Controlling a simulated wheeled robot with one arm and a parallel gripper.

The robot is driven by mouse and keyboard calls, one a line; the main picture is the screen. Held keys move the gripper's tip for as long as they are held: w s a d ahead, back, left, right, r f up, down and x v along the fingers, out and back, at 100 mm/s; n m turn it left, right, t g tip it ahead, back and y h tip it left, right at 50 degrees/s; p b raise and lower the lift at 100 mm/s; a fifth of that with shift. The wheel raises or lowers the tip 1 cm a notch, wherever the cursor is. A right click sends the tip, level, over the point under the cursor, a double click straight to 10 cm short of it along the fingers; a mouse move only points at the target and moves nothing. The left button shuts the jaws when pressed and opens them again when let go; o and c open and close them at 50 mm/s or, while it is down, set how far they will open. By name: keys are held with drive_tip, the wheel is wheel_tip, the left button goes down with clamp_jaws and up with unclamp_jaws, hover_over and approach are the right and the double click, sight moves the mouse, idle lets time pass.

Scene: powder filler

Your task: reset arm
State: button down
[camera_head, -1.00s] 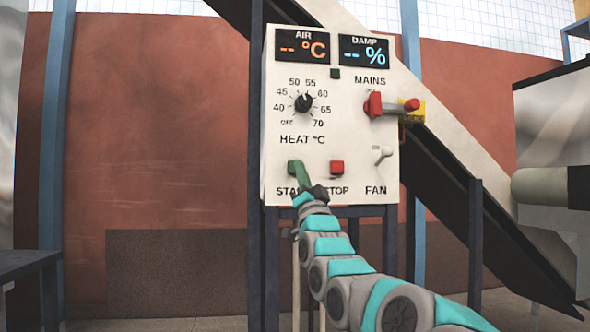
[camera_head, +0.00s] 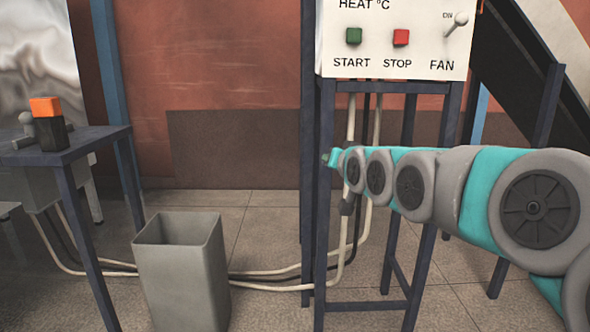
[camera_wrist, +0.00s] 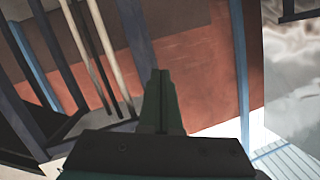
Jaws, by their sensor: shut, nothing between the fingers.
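My arm reaches in from the right in the head view, below the control panel (camera_head: 400,68) and in front of its stand (camera_head: 324,200). Its far end, with my gripper (camera_head: 328,158), is small and partly hidden there. In the wrist view my gripper (camera_wrist: 161,85) shows its two dark fingers together, with nothing between them. It is apart from the panel. The panel shows a green START button (camera_head: 354,36), a red STOP button (camera_head: 401,37) and a FAN lever (camera_head: 457,24) tilted up. The panel's upper part is out of the head view.
A grey open bin (camera_head: 180,275) stands on the floor at the left. A dark table (camera_head: 85,143) beside it bears an orange-and-black object (camera_head: 48,122). Pale cables (camera_head: 270,274) run along the floor. A sloping dark chute (camera_head: 530,65) is at the right.

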drive_tip(key=s+d+f+n+g+h, duration=0.15)
drive_tip(key=s+f+g, duration=0.45)
drive_tip(key=s+f, duration=0.7)
drive_tip(key=s+d+f+g, duration=0.1)
drive_tip(key=s+f+g, duration=0.2)
drive_tip(key=s, duration=0.8)
drive_tip(key=s+d+f+g+h, duration=0.1)
drive_tip(key=s+d+f+g, duration=0.1)
drive_tip(key=s+f+g, duration=0.2)
drive_tip(key=s+d+f+g+h, duration=0.1)
drive_tip(key=s+f, duration=0.8)
drive_tip(key=s, duration=0.9)
drive_tip(key=d+g, duration=0.1)
drive_tip(key=g, duration=0.1)
drive_tip(key=shift+s+d+g, duration=0.2)
drive_tip(key=shift+s+g, duration=0.1)
drive_tip(key=shift+s, duration=0.05)
drive_tip(key=shift+a, duration=0.1)
